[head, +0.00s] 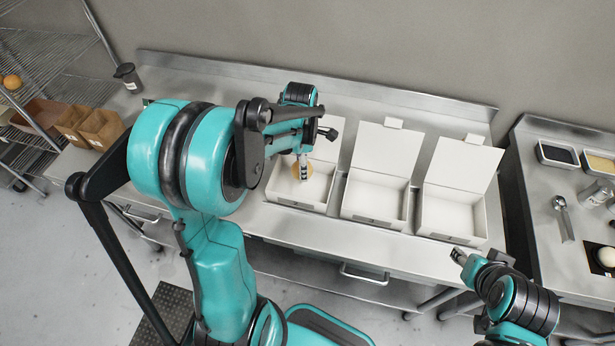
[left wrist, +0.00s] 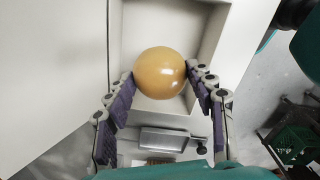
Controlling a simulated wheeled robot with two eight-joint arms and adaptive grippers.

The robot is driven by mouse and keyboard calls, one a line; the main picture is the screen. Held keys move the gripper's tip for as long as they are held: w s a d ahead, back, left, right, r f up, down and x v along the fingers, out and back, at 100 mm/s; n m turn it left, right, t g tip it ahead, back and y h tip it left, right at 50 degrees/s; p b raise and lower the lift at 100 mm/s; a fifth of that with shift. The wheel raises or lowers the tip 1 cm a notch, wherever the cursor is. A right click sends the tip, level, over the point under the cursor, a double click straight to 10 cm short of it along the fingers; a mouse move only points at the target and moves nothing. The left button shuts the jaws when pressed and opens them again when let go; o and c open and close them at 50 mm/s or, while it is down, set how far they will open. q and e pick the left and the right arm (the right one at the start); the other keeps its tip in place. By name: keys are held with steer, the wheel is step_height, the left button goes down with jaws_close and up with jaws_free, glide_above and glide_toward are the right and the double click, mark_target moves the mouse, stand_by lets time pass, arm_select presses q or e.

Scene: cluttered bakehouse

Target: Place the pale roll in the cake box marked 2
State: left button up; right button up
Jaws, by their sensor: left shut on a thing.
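A round, golden-tan roll (head: 302,170) is held between the fingertips of my left gripper (head: 303,163). It also shows in the left wrist view (left wrist: 160,72), with a finger on each side. The gripper is over the leftmost of three open white cake boxes (head: 318,206), and the roll appears above that box's floor. The middle box (head: 372,217) and the right box (head: 452,235) look empty. Small labels on the box fronts are too small to read. My right gripper (head: 460,257) is in front of the right box, apart from it; its finger opening is unclear.
The boxes stand on a steel counter (head: 345,120) with raised lids behind. The right counter holds trays (head: 557,154), a scoop (head: 562,215) and a white round thing (head: 607,257).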

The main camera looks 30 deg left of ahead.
arm_select(q)
step_height(320, 180, down, 8)
steer(key=shift+f+b, duration=0.15)
steer(key=shift+b, duration=0.8)
steer(key=shift+f, duration=0.15)
steer(key=o, duration=0.9)
steer(key=shift+c, duration=0.2)
